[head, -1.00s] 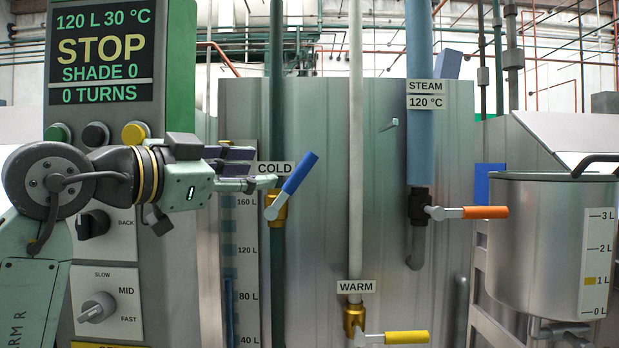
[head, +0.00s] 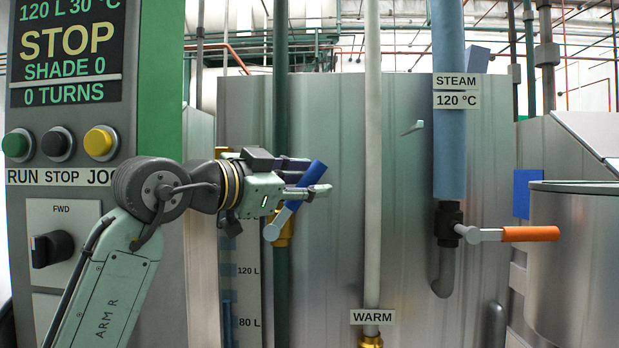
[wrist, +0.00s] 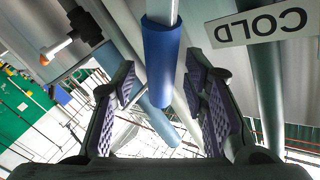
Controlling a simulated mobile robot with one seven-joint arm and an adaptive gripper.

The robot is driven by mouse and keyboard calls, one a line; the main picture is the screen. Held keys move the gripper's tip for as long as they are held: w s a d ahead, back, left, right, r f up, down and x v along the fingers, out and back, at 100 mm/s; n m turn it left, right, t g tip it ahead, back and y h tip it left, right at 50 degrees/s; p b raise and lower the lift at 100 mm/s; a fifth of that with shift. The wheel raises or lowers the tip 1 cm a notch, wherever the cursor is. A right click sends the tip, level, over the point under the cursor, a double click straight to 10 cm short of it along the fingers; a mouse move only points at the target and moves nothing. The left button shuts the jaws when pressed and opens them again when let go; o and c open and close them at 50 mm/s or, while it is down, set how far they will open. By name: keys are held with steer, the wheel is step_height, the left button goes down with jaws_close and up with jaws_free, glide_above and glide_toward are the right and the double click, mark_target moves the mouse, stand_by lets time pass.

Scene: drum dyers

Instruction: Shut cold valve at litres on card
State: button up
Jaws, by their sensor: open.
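The cold valve's blue handle (head: 306,187) tilts up and right from its brass body (head: 284,233) on the green pipe. My gripper (head: 318,175) is open with its fingers around the handle. In the wrist view, the blue handle (wrist: 165,60) runs between the two open, purple-padded fingers (wrist: 163,105), with gaps visible on both sides. The COLD label (wrist: 262,22) shows upside down in the wrist view; in the head view my gripper hides it. The level gauge (head: 248,290) shows 120 L and 80 L marks; its level is hard to read. The display (head: 68,50) reads 120 L 30 °C.
The white warm pipe (head: 372,200) stands right of my gripper. The steam valve's orange handle (head: 530,234) is further right, beside a steel vessel (head: 575,260). The control panel (head: 60,180) with buttons and a knob stands left, behind my arm.

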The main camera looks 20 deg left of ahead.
steer(key=shift+w+d, duration=0.2)
steer(key=shift+w, duration=0.3)
steer(key=shift+c, duration=0.2)
jaws_close()
stand_by(0.4)
